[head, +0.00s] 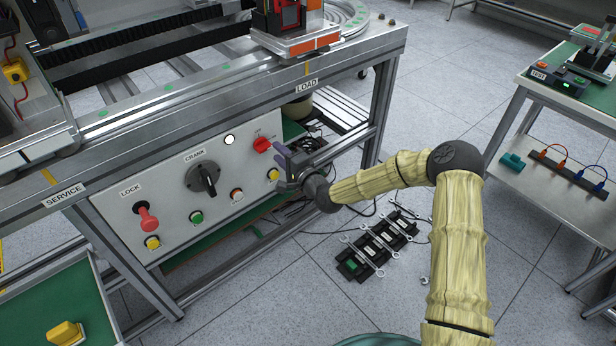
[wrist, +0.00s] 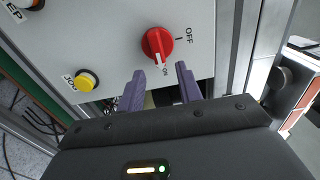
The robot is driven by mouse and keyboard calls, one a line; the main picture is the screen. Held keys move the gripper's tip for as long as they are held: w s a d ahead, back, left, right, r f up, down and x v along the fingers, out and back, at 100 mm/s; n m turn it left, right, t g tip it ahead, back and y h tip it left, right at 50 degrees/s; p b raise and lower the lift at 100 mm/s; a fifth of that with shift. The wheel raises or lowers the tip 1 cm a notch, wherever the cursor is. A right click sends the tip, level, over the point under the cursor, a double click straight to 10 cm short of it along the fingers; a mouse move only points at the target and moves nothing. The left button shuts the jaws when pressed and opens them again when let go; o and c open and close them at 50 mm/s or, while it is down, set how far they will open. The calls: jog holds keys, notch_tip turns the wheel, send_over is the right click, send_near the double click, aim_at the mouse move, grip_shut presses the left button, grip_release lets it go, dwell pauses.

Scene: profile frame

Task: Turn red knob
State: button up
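The red knob (head: 262,145) is on the right end of the grey control panel, near its upper edge. In the wrist view the red knob (wrist: 157,44) is round with a white pointer bar, which points down toward the ON label; OFF is printed to its right. My gripper (head: 283,163) is just right of and below the knob in the head view. In the wrist view its two purple fingers (wrist: 158,82) are apart with nothing between them, short of the knob and slightly below it in the picture. They do not appear to touch it.
The panel (head: 225,170) also carries a black crank (head: 203,180), a red lock handle (head: 147,217), and several push buttons. A yellow button (wrist: 86,80) is left of my fingers. A metal frame post (wrist: 240,45) stands right of the panel. A rack with wrenches (head: 377,245) lies on the floor.

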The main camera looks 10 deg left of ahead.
jog(key=p+v, duration=0.1)
jog(key=v, duration=1.3)
jog(key=shift+d+p, duration=0.25)
jog(key=shift+p, duration=0.05)
jog(key=shift+s, duration=0.1)
